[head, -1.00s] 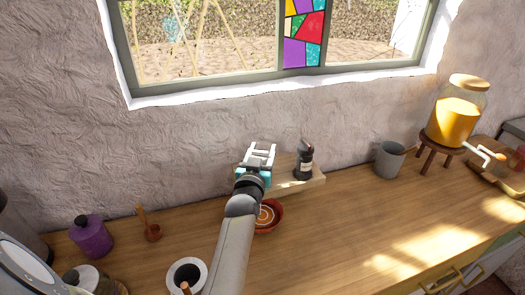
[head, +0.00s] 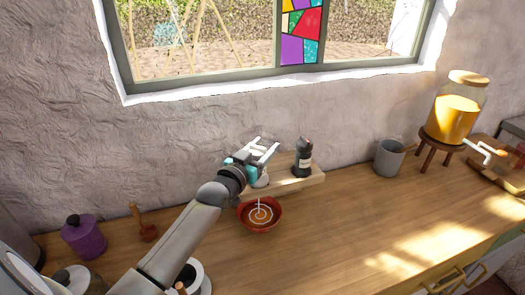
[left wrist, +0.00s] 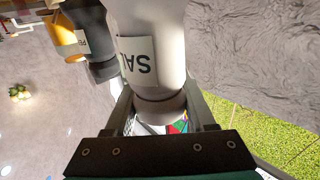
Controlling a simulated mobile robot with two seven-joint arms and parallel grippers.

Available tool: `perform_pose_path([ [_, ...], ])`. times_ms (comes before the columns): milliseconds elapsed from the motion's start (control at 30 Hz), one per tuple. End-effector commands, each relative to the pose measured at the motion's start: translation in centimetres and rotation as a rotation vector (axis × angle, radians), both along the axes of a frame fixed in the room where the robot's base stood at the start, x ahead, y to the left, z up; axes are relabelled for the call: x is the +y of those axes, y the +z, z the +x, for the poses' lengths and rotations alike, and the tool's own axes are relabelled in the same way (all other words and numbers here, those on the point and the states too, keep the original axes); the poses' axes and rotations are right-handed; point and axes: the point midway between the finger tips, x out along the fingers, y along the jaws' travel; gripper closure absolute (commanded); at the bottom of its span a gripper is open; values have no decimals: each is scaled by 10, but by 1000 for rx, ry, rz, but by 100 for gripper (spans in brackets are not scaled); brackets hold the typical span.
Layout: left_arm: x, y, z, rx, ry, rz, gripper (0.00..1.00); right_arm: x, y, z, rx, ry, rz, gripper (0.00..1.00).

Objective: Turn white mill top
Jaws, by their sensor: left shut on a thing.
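The white mill stands on a small wooden board (head: 311,183) against the wall. In the head view only a small lower part of the white mill (head: 261,181) shows under my left gripper (head: 263,149). In the left wrist view the white mill (left wrist: 145,30) appears upside down with a lettered label, and a thin dark ring runs round it near my fingers. My left gripper (left wrist: 158,112) is shut on its top, one finger on each side. A dark mill (head: 303,158) with a pale label stands beside it on the right. My right gripper is out of view.
A red-brown bowl (head: 260,214) sits just in front of the board. A grey cup (head: 389,158) and a glass dispenser (head: 455,112) on a stool stand to the right. A purple jar (head: 84,237) stands at left. The counter's middle right is clear.

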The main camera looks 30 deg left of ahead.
Motion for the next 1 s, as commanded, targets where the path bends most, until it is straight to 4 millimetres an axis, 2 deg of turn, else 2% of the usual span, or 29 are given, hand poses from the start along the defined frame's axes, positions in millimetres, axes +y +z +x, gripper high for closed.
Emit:
perform_pose_path([
  [133, -1, -1, 0, 2, -32, 2, 100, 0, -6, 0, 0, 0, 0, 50],
  [533, -2, -1, -1, 3, -42, -2, 100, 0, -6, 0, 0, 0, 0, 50],
  [567, -2, -1, -1, 3, -41, -2, 42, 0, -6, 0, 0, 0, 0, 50],
  [800, -2, -1, -1, 4, -41, -2, 15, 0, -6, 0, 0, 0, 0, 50],
  [1000, -2, -1, -1, 5, -41, -2, 14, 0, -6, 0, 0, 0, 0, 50],
])
